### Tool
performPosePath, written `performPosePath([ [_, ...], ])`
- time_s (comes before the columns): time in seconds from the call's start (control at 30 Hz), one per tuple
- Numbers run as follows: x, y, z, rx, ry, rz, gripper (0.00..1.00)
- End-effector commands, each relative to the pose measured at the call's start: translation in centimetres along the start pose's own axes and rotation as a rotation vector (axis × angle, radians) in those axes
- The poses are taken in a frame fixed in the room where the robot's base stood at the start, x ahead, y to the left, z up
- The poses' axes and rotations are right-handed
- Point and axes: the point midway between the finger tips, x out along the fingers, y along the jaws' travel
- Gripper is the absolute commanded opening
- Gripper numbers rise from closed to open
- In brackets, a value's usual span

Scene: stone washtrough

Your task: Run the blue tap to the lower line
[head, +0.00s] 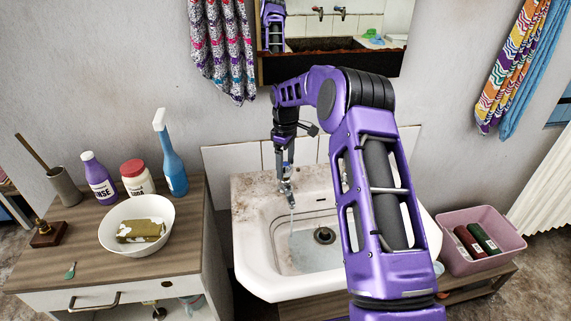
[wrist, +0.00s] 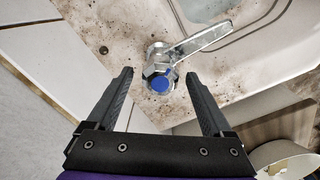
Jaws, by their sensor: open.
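The blue tap (wrist: 160,82) is metal with a round blue cap, and its lever (wrist: 203,38) points to the upper right in the wrist view. My gripper (wrist: 160,74) is open, with one finger on each side of the tap body and gaps between. In the head view my gripper (head: 285,182) is over the back of the white basin (head: 262,286). A thin stream of water (head: 292,222) falls below it. Water shows in the basin (head: 303,256). Dark lines (head: 312,212) run around the inner wall; the water's height against them is unclear. My arm hides the basin's right side.
On the left cabinet (head: 200,240) stand a white bowl (head: 112,238) with a sponge-like block, a purple bottle (head: 98,178), a red-lidded jar (head: 136,178) and a blue spray bottle (head: 172,165). A pink tub (head: 460,261) sits at right. A mirror (head: 345,45) hangs behind.

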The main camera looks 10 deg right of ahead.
Motion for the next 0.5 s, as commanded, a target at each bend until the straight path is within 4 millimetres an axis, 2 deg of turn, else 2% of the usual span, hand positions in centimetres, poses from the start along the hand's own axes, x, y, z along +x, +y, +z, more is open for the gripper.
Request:
performPosePath([
  [0.17, -0.5, 0.0, 0.0, 0.000, 0.000, 0.001, 0.85],
  [0.27, -1.7, 0.1, 0.0, 0.001, 0.001, 0.002, 0.85],
  [0.5, -7.2, 0.1, -0.1, -0.001, 0.002, 0.005, 0.85],
])
